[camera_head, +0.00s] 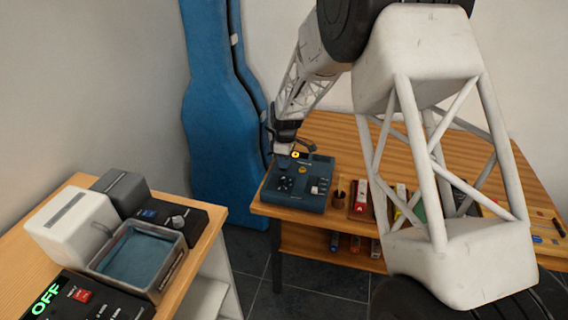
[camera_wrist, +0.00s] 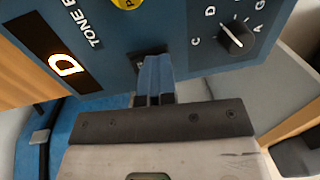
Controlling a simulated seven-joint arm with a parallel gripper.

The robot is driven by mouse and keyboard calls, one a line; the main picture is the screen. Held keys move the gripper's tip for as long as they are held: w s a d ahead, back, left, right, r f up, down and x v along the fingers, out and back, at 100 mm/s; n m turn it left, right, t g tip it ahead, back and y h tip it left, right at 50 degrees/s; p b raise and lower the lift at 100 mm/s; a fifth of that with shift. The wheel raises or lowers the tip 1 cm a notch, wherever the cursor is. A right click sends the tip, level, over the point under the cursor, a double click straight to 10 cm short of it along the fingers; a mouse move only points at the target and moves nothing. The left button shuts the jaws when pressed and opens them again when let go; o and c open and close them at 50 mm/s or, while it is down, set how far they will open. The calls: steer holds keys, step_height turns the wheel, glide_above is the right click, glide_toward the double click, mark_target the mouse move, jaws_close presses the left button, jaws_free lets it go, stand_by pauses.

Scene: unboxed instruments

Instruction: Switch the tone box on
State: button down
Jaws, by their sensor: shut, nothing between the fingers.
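The tone box (camera_head: 308,199) is a dark blue box at the left end of the far wooden table. In the wrist view its blue face (camera_wrist: 185,22) fills the top, with the label "TONE B", a lit display (camera_wrist: 66,65) reading D, part of a yellow button (camera_wrist: 127,3) and a black dial (camera_wrist: 236,39) among letters. My gripper (camera_wrist: 153,60) is shut and empty, its blue-grey fingertips at a dark switch (camera_wrist: 146,51) on the box's face. The fingers hide most of the switch; I cannot tell whether they touch it. In the head view my gripper (camera_head: 283,158) is over the box's back left part.
A blue instrument case (camera_head: 218,120) stands upright behind the table. Small coloured items, including a red one (camera_head: 359,194), sit right of the box. My arm blocks much of that table. A nearer table at left holds a water tray (camera_head: 177,274) and a device reading OFF (camera_head: 45,298).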

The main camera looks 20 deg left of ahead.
steer(key=shift+w+r, duration=0.15)
steer(key=shift+w, duration=0.35)
steer(key=shift+r, duration=0.15)
step_height(320, 180, up, 14)
steer(key=s, duration=0.1)
steer(key=shift+s, duration=0.3)
stand_by(0.5)
